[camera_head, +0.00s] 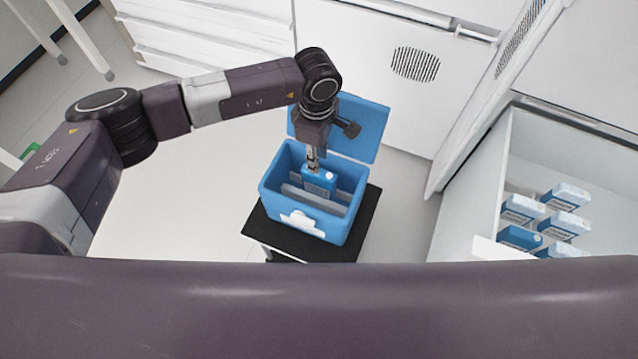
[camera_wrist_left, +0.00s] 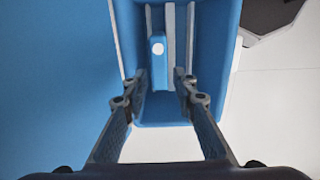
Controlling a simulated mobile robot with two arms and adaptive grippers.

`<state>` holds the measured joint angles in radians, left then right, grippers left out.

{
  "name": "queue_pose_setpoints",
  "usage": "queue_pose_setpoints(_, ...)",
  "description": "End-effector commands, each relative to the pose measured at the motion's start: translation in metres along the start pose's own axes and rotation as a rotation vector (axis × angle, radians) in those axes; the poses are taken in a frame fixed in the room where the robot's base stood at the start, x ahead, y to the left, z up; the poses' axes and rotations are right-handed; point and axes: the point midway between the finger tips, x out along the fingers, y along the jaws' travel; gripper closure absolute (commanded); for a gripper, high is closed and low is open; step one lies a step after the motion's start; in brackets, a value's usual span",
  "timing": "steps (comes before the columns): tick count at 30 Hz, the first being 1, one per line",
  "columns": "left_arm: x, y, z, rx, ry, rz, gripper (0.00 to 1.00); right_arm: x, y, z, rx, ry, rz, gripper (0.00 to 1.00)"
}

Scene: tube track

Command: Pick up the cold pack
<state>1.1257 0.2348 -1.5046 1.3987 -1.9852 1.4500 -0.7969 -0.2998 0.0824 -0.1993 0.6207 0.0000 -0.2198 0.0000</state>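A blue cold pack (camera_head: 320,182) with a white cap is upright inside the open blue cooler box (camera_head: 288,211). My left gripper (camera_head: 314,165) points down into the box just above the pack. In the left wrist view the pack (camera_wrist_left: 159,72) shows between the two fingertips of my left gripper (camera_wrist_left: 160,82), with a gap on each side, so the gripper looks open. The pack's lower part is hidden in the box. My right gripper is in neither view.
The cooler box's lid (camera_head: 362,125) stands open at the back. Grey dividers (camera_head: 312,200) stand inside the box. The box rests on a black-topped stand (camera_head: 290,250). An open white cabinet (camera_head: 470,200) at right holds several blue and white packs (camera_head: 520,238).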

Motion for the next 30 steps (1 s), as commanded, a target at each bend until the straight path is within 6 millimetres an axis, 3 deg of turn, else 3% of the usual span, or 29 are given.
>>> queue_pose_setpoints(18, 0.072, 0.001, 0.001, 0.001, 0.011, -0.004, 0.74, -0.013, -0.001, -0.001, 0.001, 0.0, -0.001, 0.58)
queue_pose_setpoints(26, 0.075, 0.001, 0.001, 0.002, 0.011, -0.002, 0.74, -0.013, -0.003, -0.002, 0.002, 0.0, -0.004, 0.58)
queue_pose_setpoints(30, 0.075, 0.001, 0.001, 0.002, 0.01, -0.002, 0.87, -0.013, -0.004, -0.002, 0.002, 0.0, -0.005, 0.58)
